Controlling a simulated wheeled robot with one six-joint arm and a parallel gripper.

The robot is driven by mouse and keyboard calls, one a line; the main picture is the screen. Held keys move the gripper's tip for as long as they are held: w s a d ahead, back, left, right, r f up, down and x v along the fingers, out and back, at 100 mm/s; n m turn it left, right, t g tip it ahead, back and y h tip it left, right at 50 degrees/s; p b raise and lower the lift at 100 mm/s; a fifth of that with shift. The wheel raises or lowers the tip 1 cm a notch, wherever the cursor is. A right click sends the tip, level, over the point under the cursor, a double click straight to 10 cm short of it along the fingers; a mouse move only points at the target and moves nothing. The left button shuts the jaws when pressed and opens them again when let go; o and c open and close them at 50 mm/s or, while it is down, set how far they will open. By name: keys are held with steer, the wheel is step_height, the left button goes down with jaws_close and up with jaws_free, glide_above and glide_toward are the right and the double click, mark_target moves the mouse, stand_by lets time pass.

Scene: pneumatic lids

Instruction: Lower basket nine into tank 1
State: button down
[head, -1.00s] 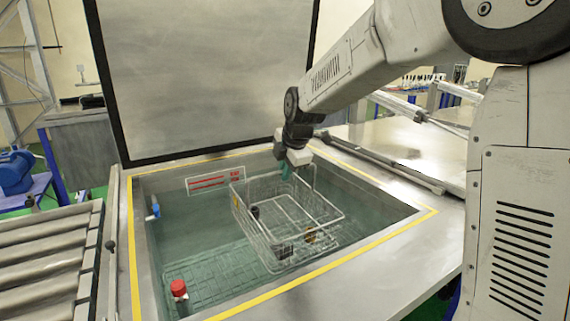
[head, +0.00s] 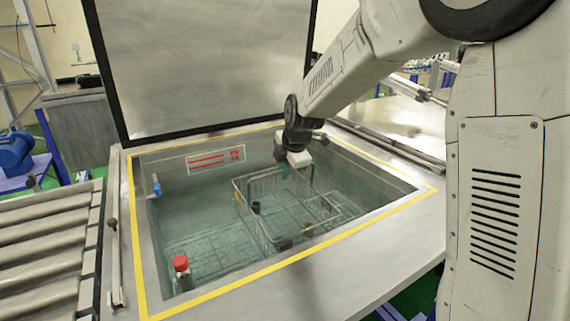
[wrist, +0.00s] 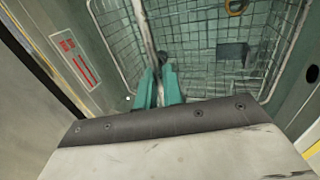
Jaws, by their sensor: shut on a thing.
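The wire basket (head: 268,222) hangs inside the open tank (head: 140,236), its lower part in the greenish liquid and its rim above it. A few small dark parts lie in it. My gripper (head: 287,170) is shut on the basket's handle at the far side of the basket. In the wrist view the teal fingers of my gripper (wrist: 160,86) close around the handle bar, with the basket's mesh (wrist: 205,60) beyond. I cannot read a number on the basket.
The tank's lid (head: 205,70) stands raised behind it. A red-capped item (head: 181,264) stands at the near left corner. A sign (head: 215,160) is on the far inner wall, a blue valve (head: 155,186) on the left wall. A roller conveyor (head: 45,250) lies left.

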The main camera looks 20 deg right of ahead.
step_height(320, 180, down, 7)
stand_by(0.8)
stand_by(0.8)
steer(key=c, duration=1.5)
jaws_free()
steer(key=shift+o, duration=0.2)
steer(key=shift+f, duration=0.1)
steer(key=shift+s, duration=0.1)
steer(key=s+r, duration=0.3)
steer(key=r, duration=1.6)
steer(key=shift+d, duration=0.35)
